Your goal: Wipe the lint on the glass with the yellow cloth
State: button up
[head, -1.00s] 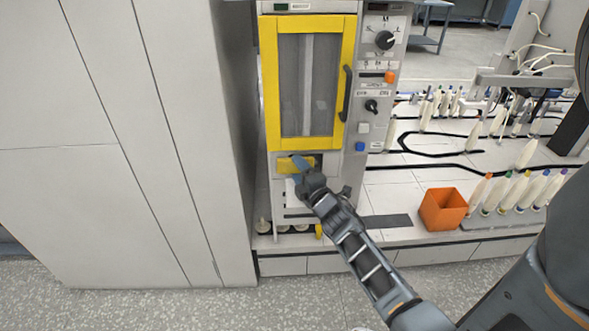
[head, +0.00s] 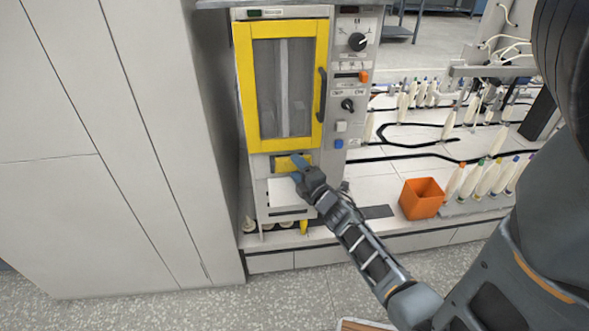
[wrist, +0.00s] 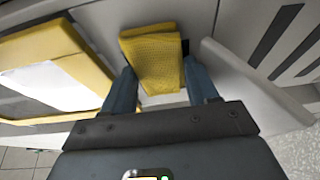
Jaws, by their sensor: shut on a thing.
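The yellow cloth (head: 285,167) is at a recess under the machine's door in the head view. In the wrist view the folded cloth (wrist: 152,58) lies between my two blue fingers. My gripper (head: 298,166) is shut on it; the fingers also show in the wrist view (wrist: 160,82). The glass (head: 283,88) is a tall grey pane in a yellow-framed door (head: 243,95), above my gripper. I cannot make out lint on it; a paler vertical band shows in the pane.
A black handle (head: 321,95) stands out on the door's right side, beside a panel of knobs (head: 357,42). A pale cabinet (head: 150,150) stands close on the left. An orange bin (head: 421,199) and several bobbins (head: 488,178) stand on the right.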

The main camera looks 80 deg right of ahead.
aim_at(269, 165)
jog(key=shift+s+d, duration=0.3)
jog(key=shift+s, duration=0.45)
jog(key=shift+s+d, duration=0.25)
jog(key=shift+s, duration=0.45)
jog(key=shift+d, duration=0.1)
jog(key=shift+w, duration=0.15)
jog(key=shift+w+a+b, duration=0.3)
jog(key=shift+w+a, duration=0.15)
jog(key=shift+w, duration=0.4)
jog(key=shift+w+a+b, duration=0.3)
jog(key=shift+w+a, duration=0.1)
jog(key=shift+w, duration=0.45)
jog(key=shift+w+a+f+b, duration=0.1)
jog(key=shift+w+a+b, duration=0.2)
jog(key=shift+w+b, duration=0.4)
jog(key=shift+w+a+r+b, duration=0.1)
jog(key=shift+w+a+b, duration=0.3)
jog(key=shift+w, duration=0.45)
jog(key=shift+w+a+f+b, duration=0.1)
jog(key=shift+w+a+b, duration=0.15)
jog(key=shift+w+b, duration=0.45)
jog(key=shift+w+a, duration=0.2)
jog(key=shift+w, duration=0.4)
